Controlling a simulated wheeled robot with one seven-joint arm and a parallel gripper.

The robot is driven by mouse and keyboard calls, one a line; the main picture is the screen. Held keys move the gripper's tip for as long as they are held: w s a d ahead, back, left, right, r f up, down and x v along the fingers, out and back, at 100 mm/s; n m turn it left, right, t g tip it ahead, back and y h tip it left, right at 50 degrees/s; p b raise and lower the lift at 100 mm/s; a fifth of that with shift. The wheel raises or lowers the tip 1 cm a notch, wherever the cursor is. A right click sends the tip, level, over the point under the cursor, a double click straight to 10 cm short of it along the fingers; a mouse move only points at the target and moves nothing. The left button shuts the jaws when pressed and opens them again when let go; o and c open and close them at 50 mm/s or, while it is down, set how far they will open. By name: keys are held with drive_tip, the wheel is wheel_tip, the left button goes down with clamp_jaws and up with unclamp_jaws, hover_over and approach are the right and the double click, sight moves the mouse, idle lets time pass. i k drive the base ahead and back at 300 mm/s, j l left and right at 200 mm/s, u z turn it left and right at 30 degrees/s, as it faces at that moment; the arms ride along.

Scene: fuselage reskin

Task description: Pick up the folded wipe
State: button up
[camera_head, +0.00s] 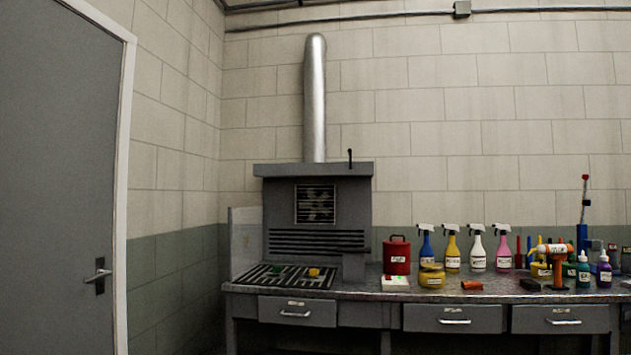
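A small pale, flat item (395,282) with a reddish edge lies on the workbench (375,294) in front of the red can. It may be the folded wipe, but it is too small to be sure. A small yellow item (314,272) and a small green item (278,268) lie on the slotted grille (290,281) at the bench's left end; I cannot tell what they are. My gripper is not in view.
A red can (396,257), a yellow tin (432,276) and several spray bottles (478,249) stand on the bench. Small bottles and tools crowd its right end. A grey vented hood (316,213) rises behind the grille. A closed grey door (60,180) is at left.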

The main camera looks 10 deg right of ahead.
sight(468, 285)
drive_tip(key=z, duration=1.4)
